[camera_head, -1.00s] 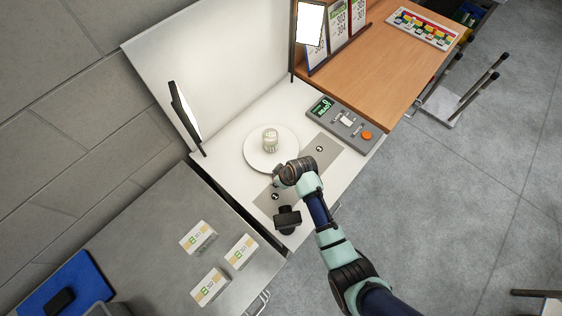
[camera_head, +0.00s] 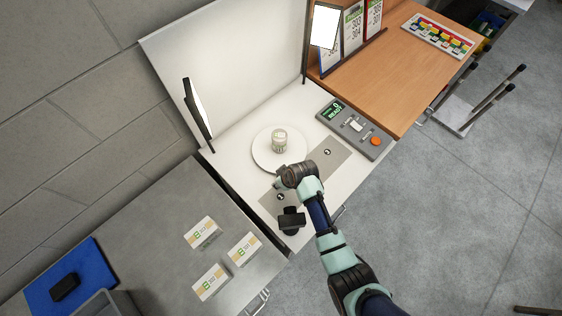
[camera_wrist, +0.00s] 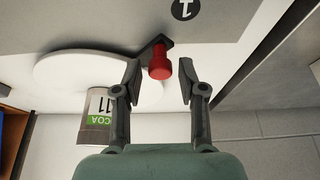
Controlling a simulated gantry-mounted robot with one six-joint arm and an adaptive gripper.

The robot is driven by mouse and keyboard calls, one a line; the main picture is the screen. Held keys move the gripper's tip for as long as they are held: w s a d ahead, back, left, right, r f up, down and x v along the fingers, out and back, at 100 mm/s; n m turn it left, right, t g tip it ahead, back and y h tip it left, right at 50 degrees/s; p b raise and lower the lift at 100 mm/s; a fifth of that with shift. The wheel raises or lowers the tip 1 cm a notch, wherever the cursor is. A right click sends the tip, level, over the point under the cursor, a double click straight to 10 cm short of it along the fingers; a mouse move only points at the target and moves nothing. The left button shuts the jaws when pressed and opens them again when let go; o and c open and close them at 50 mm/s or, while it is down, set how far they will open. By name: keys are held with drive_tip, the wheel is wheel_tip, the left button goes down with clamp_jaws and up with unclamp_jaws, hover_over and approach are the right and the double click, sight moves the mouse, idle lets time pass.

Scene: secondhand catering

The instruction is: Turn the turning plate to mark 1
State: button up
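The turning plate (camera_head: 262,156) is a white round disc on the white worktop, with a labelled tin (camera_head: 279,141) standing on it. In the wrist view the plate (camera_wrist: 62,72) has a dark tab at its rim with a red knob (camera_wrist: 161,58). The tin (camera_wrist: 97,112) there reads "COA 11". My gripper (camera_wrist: 160,70) is open, its fingers on either side of the knob, with gaps showing. Mark 1 (camera_wrist: 186,9) is a black disc on the grey strip, just beyond the knob in the wrist view. In the head view my wrist hides the knob.
A grey strip (camera_head: 333,161) with black marks lies along the plate. A black camera-like device (camera_head: 291,222) stands near my arm. A control box (camera_head: 352,128) showing "READY" is at the right. Lamp panels (camera_head: 197,112) stand behind. White boxes (camera_head: 243,249) lie on the left counter.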

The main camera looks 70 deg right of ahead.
drive_tip(key=shift+o, duration=0.3)
drive_tip(key=shift+r, duration=0.1)
drive_tip(key=v, duration=1.2)
drive_tip(key=w+a+r+n+t+p, duration=0.3)
drive_tip(key=w+a+r+t+p, duration=0.15)
drive_tip(key=w+a+r, duration=1.25)
drive_tip(key=a+r+n+t+y+p, duration=0.2)
drive_tip(key=a+r+t+p, duration=0.1)
drive_tip(key=a+r, duration=1.2)
drive_tip(key=shift+s+a+r+n+t, duration=0.2)
drive_tip(key=shift+a+r+n+t, duration=0.15)
drive_tip(key=shift+a+t, duration=0.25)
drive_tip(key=shift+d, duration=0.1)
